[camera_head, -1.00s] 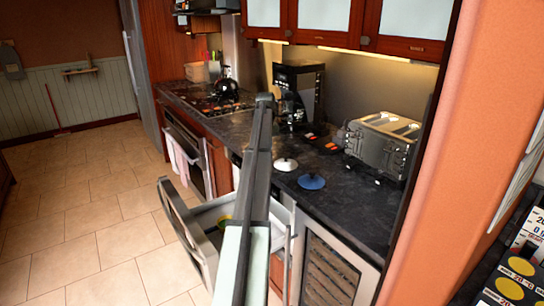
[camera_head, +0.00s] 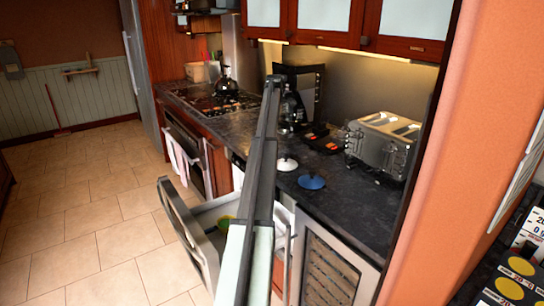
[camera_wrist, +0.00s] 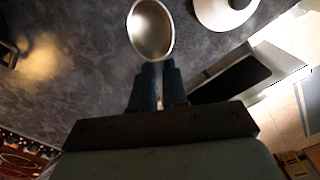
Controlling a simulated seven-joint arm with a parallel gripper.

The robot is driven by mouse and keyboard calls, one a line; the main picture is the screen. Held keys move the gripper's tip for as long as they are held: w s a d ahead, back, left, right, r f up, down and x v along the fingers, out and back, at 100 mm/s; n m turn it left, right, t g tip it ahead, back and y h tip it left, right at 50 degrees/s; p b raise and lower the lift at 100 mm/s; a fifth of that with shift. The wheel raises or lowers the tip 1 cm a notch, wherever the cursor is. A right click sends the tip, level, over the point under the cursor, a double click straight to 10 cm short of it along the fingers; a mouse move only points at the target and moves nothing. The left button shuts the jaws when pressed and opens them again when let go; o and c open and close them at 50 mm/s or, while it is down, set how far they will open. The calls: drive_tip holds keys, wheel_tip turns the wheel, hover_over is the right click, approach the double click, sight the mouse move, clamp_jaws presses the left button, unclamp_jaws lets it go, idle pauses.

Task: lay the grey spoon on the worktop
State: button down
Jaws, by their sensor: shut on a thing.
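The grey spoon (camera_wrist: 151,30) shows in the wrist view, its shiny oval bowl just beyond my fingertips. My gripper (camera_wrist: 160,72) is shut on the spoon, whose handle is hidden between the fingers. The dark, mottled worktop (camera_wrist: 75,60) lies below the spoon; I cannot tell whether they touch. In the head view, the worktop (camera_head: 350,212) runs along the right wall. My arm hides the gripper and spoon there.
A white lid (camera_head: 287,164) and blue lid (camera_head: 311,181) lie on the worktop near the toaster (camera_head: 383,142). A coffee maker (camera_head: 300,97) stands behind.

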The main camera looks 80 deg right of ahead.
drive_tip(key=n, duration=0.6)
drive_tip(key=shift+a+f, duration=0.1)
drive_tip(key=shift+a, duration=0.1)
drive_tip(key=shift+n, duration=0.3)
drive_tip(key=shift+f, duration=4.95)
drive_tip(key=c, duration=1.1)
unclamp_jaws()
drive_tip(key=shift+f, duration=0.1)
drive_tip(key=shift+c, duration=0.2)
wheel_tip(320, 180, up, 12)
drive_tip(key=shift+r, duration=0.15)
